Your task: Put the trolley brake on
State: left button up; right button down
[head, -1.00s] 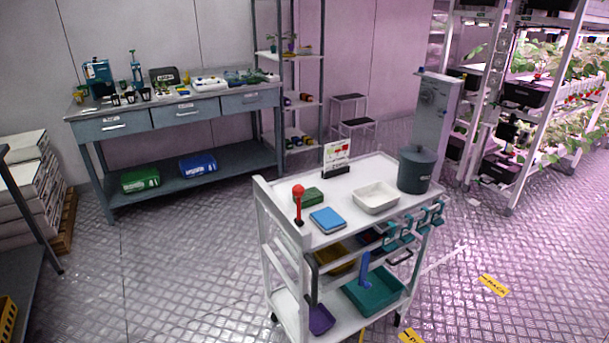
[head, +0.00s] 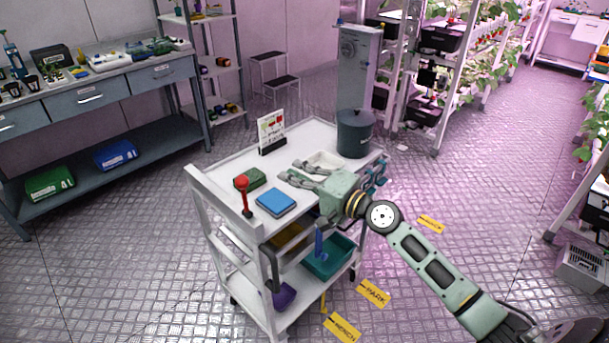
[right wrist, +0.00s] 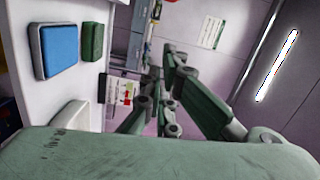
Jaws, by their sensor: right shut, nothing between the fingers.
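The white trolley (head: 312,135) stands in the middle of the head view. A lever with a red knob (head: 242,183) stands upright at its near left corner, beside the end frame; it looks like the brake lever. My right gripper (head: 289,171) reaches in from the right over the trolley top, shut and empty. Its fingers point left, to the right of the lever and apart from it. In the right wrist view, the gripper (right wrist: 162,80) shows dark green fingers, with the trolley top on the left. The lever is not clear there. My left gripper is not in view.
On the trolley top are a blue box (head: 276,202), a green box (head: 250,179), a white tray (head: 333,159), a sign (head: 271,130) and a dark pot (head: 355,135). A workbench (head: 95,95) stands at the left, plant racks (head: 440,100) at the back right.

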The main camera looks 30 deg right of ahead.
aim_at(245, 197)
jog(key=w+a+p, duration=0.3)
jog(key=a, duration=0.2)
jog(key=shift+a+f, duration=0.35)
